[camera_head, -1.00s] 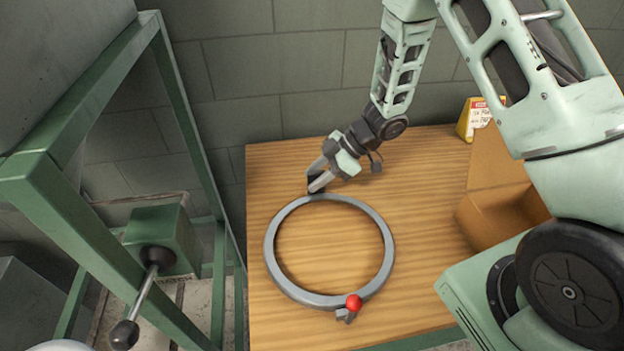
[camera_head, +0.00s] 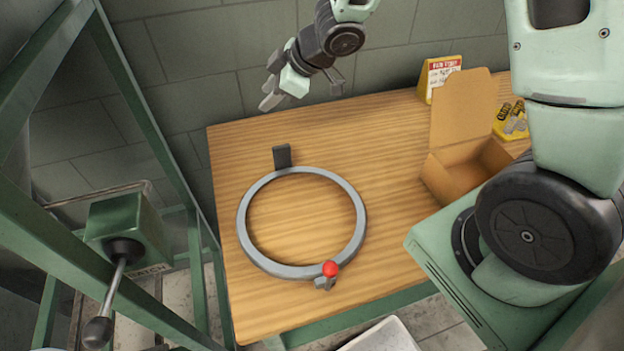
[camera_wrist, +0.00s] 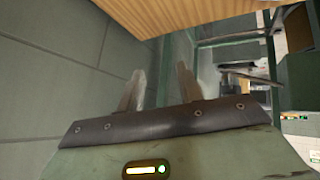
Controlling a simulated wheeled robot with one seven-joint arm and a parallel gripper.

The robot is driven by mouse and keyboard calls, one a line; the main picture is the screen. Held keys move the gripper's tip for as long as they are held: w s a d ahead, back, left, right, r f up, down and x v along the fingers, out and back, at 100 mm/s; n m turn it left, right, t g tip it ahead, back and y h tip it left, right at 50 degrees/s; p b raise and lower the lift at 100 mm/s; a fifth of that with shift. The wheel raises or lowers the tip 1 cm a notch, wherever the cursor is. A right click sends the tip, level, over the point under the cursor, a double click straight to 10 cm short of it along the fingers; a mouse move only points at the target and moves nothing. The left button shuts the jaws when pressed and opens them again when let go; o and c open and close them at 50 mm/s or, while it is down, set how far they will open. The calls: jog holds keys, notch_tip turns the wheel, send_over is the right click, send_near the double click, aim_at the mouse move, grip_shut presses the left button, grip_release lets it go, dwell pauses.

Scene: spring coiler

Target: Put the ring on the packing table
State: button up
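The grey ring (camera_head: 357,212) lies flat on the wooden packing table (camera_head: 400,140) in the head view. It has a dark upright tab (camera_head: 282,156) at its far side and a red ball (camera_head: 330,268) with a small grey clamp at its near side. My gripper (camera_head: 268,92) is above and behind the ring, near the wall, and clear of the tab. In the wrist view its two fingers (camera_wrist: 158,88) stand apart with nothing between them. The ring does not show in the wrist view.
An open cardboard box (camera_head: 462,170) stands on the table's right side. A yellow sign (camera_head: 439,78) and a yellow packet (camera_head: 511,120) are near it. A green metal frame (camera_head: 150,110) with a lever (camera_head: 112,290) stands at the left. The brick wall is close behind.

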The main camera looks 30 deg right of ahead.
jog(key=s+a+r+m+g+h, duration=0.1)
jog(key=s+a+g, duration=0.1)
jog(key=s, duration=0.8)
jog(key=s+a+r+m+g+h, duration=0.2)
jog(key=s+a, duration=0.1)
jog(key=s, duration=0.7)
jog(key=s+a+r+m+g+h, duration=0.1)
jog(key=s+a+r+g, duration=0.1)
jog(key=s, duration=0.8)
jog(key=shift+s+a+m+h, duration=0.15)
jog(key=shift+s+m+h, duration=0.1)
jog(key=shift+m+h, duration=0.15)
